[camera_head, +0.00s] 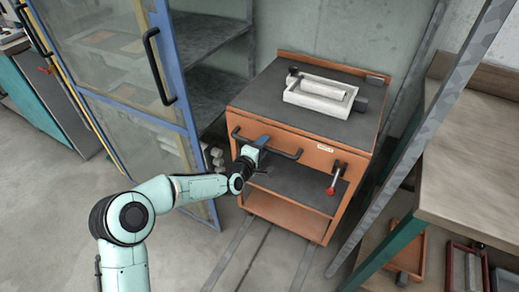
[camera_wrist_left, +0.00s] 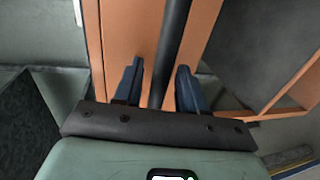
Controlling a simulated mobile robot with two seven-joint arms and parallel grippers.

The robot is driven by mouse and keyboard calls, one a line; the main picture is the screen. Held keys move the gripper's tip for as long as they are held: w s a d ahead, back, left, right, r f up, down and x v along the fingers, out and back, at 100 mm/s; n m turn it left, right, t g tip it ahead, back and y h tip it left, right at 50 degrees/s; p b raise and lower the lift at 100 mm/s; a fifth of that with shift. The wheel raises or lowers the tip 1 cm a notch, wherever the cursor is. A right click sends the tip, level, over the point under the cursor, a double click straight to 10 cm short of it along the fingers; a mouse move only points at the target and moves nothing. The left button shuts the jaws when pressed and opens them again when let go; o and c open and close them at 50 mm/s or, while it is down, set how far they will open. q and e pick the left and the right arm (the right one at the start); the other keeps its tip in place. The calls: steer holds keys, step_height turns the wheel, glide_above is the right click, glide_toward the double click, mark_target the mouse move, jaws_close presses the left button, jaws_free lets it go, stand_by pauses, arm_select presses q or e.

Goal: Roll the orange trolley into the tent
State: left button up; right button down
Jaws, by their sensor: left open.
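The orange trolley (camera_head: 290,132) stands upright in the middle of the head view, with a dark top, an open lower shelf and a black handle bar (camera_head: 285,152) across its front. My left gripper (camera_head: 257,146) is at the left part of the handle bar. In the left wrist view the blue fingers of my left gripper (camera_wrist_left: 158,82) are apart, with the black bar (camera_wrist_left: 172,45) running between them. I see a gap on either side of the bar. My right gripper is out of view. I cannot make out a tent for certain.
A white tray (camera_head: 295,94) with a roller sits on the trolley's top. A blue-framed clear door (camera_head: 192,120) stands open at left, before dark shelves (camera_head: 213,88). Grey slanted posts (camera_head: 400,150) and a wooden bench (camera_head: 475,165) are close at right. Floor in front is clear, with rails (camera_head: 238,250).

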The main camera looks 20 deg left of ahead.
arm_select(q)
steer(key=p+v, duration=0.3)
steer(key=v, duration=1)
steer(key=shift+s+p, duration=0.2)
steer(key=shift+p, duration=0.1)
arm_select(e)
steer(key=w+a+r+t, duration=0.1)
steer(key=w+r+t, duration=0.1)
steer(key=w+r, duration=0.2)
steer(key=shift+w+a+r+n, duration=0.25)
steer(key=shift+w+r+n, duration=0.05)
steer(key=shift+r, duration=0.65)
